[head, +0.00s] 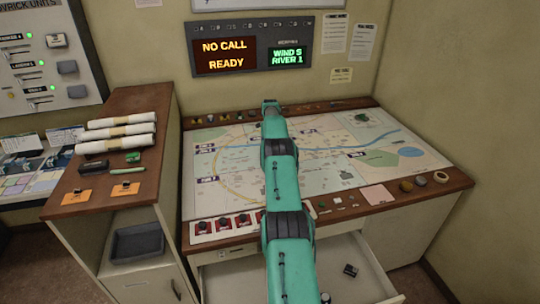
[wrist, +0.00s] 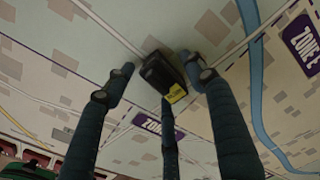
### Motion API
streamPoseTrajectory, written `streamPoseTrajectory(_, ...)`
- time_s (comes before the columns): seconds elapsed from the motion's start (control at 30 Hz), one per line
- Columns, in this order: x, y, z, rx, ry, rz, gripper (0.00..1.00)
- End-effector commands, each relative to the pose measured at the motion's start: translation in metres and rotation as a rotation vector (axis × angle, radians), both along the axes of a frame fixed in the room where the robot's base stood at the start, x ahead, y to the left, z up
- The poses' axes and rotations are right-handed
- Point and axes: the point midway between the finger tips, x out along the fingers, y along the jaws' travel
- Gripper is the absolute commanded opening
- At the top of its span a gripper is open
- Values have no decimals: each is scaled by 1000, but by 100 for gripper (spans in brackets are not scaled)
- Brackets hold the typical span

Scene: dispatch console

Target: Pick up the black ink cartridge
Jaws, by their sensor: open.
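A small black block with a yellow label, which looks like the black ink cartridge (wrist: 158,72), lies on the map in the wrist view. My gripper (wrist: 157,66) is open, with its dark fingers spread around the block: one at its left, one at its right and one below. The right fingertip is very close to the block; I cannot tell whether it touches. In the head view my teal arm reaches over the map table (head: 235,150) and hides both gripper and block. Another small dark block (head: 350,270) lies in the open drawer.
The open drawer (head: 330,262) sticks out below the table front. Red switches (head: 225,224) line the front edge, and a tape roll (head: 440,177) sits at the right. A wooden cabinet with paper rolls (head: 115,144) stands at the left. Much of the map is clear.

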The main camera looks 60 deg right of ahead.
Motion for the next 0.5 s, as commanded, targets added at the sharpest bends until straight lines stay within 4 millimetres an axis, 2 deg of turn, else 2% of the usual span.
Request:
streamPoseTrajectory(0.1, 0, 0, 0, 0, 0, 0, 55)
streamPoseTrajectory(0.13, 0, 0, 0, 0, 0, 0, 51)
streamPoseTrajectory(0.37, 0, 0, 0, 0, 0, 0, 6)
streamPoseTrajectory(0.5, 0, 0, 0, 0, 0, 0, 6)
